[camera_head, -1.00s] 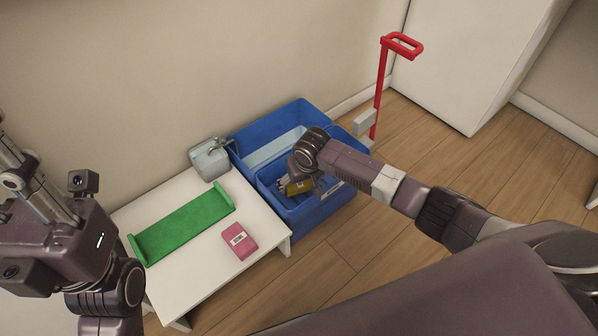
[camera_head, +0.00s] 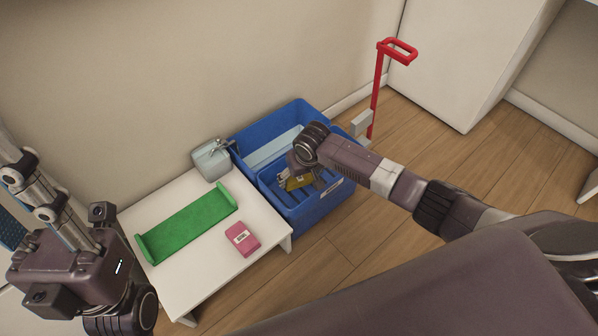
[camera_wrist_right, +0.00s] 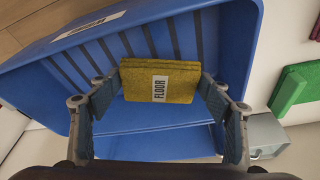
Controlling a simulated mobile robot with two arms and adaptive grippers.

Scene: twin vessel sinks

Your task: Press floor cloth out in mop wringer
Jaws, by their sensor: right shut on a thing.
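The mustard-yellow floor cloth (camera_head: 297,182), labelled FLOOR, is held inside the mouth of the blue mop wringer (camera_head: 318,208). My right gripper (camera_wrist_right: 160,84) is shut on the cloth, one finger at each side edge. In the right wrist view the cloth (camera_wrist_right: 178,84) lies against the ribbed blue wall. Whether it touches the bottom cannot be told. The wringer's red lever (camera_head: 377,95) stands upright at the right, its grip at the top.
A low white table (camera_head: 188,268) stands left of the wringer. It carries a green tray (camera_head: 190,222), a pink labelled block (camera_head: 242,238) and a grey-blue container (camera_head: 211,160). The blue bucket (camera_head: 246,137) is close to the wall. A white cabinet (camera_head: 460,60) stands behind; wooden floor is clear at right.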

